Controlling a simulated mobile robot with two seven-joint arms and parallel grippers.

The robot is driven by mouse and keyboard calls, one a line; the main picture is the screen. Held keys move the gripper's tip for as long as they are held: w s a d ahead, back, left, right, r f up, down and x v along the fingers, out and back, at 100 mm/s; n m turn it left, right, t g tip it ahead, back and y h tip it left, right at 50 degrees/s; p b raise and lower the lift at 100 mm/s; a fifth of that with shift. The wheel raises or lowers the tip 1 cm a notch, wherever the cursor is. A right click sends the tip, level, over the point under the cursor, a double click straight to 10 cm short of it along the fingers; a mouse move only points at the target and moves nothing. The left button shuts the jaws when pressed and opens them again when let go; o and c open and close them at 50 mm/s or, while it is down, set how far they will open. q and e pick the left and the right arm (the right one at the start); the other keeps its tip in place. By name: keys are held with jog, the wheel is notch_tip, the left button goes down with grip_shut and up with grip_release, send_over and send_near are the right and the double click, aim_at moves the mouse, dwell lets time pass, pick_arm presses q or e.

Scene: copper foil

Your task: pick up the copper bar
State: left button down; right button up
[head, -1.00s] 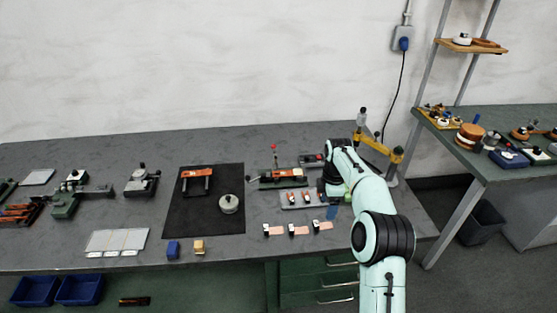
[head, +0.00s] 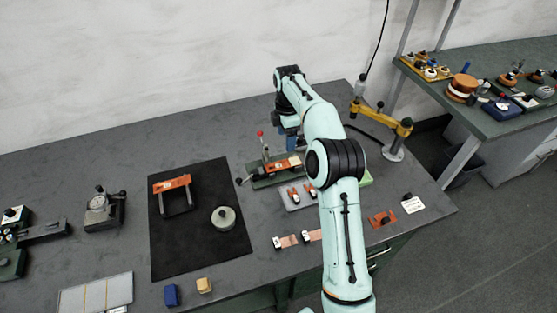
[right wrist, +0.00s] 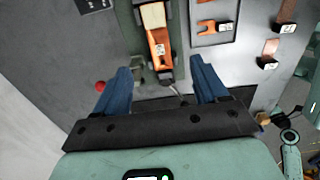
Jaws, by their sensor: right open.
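In the head view the orange piece (head: 284,165) sits on the same green fixture with a red-knobbed lever. My right gripper (right wrist: 163,84) is open, its two blue fingers spread on either side of the fixture's near end. Nothing is between the fingertips. In the head view the right gripper (head: 291,140) is at the fixture's far side, partly hidden by its arm. My left gripper is not in view.
A grey tray (right wrist: 212,38) with small copper pieces lies beside the fixture. Small copper strips with clips (head: 288,241) lie in front. A yellow-armed stand (head: 382,118) is at the right. A black mat (head: 190,245) bears an orange-handled frame (head: 173,184) and a round weight (head: 223,218).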

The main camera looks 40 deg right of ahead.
jog(key=b, duration=0.1)
send_over(283, 164)
jog(key=s, duration=0.1)
jog(key=f, duration=0.6)
jog(key=shift+d+f, duration=0.15)
jog(key=shift+d, duration=0.1)
jog(key=shift+w+a+f, duration=0.1)
jog(key=shift+w+f, duration=0.05)
jog(key=shift+f, duration=0.5)
jog(key=f, duration=0.4)
jog(key=shift+w+a+f+b, duration=0.15)
jog(key=shift+w+a+b, duration=0.05)
jog(key=shift+w+b, duration=0.1)
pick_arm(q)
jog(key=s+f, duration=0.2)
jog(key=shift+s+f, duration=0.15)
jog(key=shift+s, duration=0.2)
pick_arm(e)
jog(key=c, duration=1.3)
